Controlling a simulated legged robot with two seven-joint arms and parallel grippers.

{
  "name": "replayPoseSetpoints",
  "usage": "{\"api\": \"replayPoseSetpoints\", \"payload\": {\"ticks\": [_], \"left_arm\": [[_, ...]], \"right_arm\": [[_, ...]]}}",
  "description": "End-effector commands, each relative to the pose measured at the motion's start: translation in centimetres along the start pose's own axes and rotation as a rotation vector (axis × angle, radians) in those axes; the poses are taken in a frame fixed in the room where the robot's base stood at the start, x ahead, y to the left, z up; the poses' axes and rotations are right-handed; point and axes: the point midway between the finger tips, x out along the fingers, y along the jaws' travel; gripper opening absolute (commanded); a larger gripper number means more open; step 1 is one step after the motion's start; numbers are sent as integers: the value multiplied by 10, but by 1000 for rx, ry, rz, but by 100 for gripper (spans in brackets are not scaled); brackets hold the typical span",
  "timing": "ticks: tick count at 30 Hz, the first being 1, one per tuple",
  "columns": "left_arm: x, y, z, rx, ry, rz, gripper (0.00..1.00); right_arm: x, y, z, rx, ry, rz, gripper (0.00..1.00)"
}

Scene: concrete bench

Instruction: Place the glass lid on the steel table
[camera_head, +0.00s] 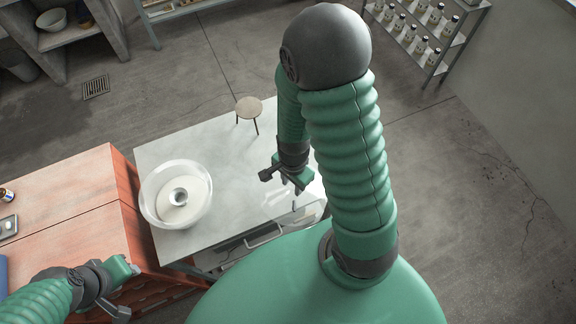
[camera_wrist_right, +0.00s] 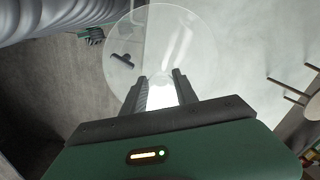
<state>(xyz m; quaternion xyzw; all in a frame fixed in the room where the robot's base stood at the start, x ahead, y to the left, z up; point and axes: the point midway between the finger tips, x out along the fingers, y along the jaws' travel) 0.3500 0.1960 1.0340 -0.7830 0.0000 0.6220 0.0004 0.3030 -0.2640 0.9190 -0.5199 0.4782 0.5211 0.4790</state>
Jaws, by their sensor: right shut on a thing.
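The glass lid (camera_wrist_right: 160,40) is a clear round disc in the right wrist view. My right gripper (camera_wrist_right: 160,90) is shut on it near its lower edge, where a bright patch shows between the fingers. In the head view my right gripper (camera_head: 285,185) is over the right part of the steel table (camera_head: 215,150), a pale grey top; the lid is hard to make out there. The height of the lid above the top is unclear. My left gripper (camera_head: 125,288) is at the lower left by the red cabinet, its finger opening unclear.
A round stool (camera_head: 249,107) shows at the back edge. The red cabinet (camera_head: 75,215) adjoins on the left. The table's middle is bare.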

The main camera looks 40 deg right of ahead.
Motion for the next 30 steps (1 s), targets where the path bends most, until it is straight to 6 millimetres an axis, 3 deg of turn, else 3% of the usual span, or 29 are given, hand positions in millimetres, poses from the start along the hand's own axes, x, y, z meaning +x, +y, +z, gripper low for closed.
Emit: {"api": "replayPoseSetpoints", "payload": {"ticks": [1, 12, 16, 22, 28, 29, 30], "left_arm": [[-9, 0, -3, 0, 3, 0, 36], [-21, 0, -6, 0, 3, 0, 36], [-23, 0, -6, 0, 3, 0, 36], [-27, 0, -7, 0, 3, 0, 36], [-27, 0, -7, 0, 3, 0, 36], [-26, 0, -7, 0, 3, 0, 36], [-26, 0, -7, 0, 3, 0, 36]], "right_arm": [[-4, -10, -9, 5, 2, -2, 0], [3, -69, -59, 3, 2, -2, 0], [8, -76, -65, 1, 1, 0, 0], [38, -76, -65, 2, 0, 1, 0], [41, -77, -65, 1, 2, -2, 0], [42, -76, -65, 1, 1, -1, 36], [42, -76, -65, 1, 1, -1, 41]]}}
